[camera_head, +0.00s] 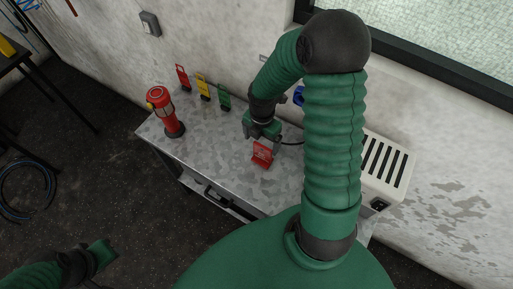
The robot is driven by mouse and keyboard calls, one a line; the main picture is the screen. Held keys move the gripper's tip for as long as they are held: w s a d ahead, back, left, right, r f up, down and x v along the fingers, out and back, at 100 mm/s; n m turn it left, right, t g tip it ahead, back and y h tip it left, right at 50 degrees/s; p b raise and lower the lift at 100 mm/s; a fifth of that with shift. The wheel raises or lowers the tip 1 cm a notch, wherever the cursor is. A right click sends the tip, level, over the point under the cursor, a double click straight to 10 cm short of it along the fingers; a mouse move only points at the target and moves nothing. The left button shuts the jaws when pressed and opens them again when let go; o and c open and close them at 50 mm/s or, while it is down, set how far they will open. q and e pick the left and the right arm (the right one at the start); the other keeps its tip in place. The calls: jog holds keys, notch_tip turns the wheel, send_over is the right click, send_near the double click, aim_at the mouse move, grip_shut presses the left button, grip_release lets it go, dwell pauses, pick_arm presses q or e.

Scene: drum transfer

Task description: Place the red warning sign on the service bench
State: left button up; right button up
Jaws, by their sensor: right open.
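The red warning sign (262,153) is on the grey service bench (222,168), near the middle of its top, and looks roughly upright. My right gripper (263,141) is open, just above and behind the sign. I cannot tell whether its fingers still touch the sign's top edge. My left gripper (105,254) is low at the left, well away from the bench, and its finger opening is not clear.
A red lantern-like device (165,112) stands at the bench's left end. Red (182,77), yellow (202,87) and green (224,97) tags stand along the back. A white slotted box (384,162) is at the right. A coiled cable (25,190) lies on the floor.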

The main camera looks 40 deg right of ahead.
jog(key=s+a+r+m+t, duration=0.1)
jog(key=a+r+m, duration=0.3)
jog(key=a+m, duration=0.3)
jog(key=s+a+r+m+t, duration=0.1)
jog(key=a+r+m, duration=0.3)
jog(key=m, duration=0.9)
jog(key=shift+s+a+m+t, duration=0.3)
jog(key=shift+a+m, duration=0.1)
jog(key=shift+a, duration=1.25)
jog(key=shift+s+a+r, duration=0.1)
jog(key=shift+a+r, duration=0.1)
jog(key=shift+a, duration=0.05)
jog(key=shift+d, duration=0.1)
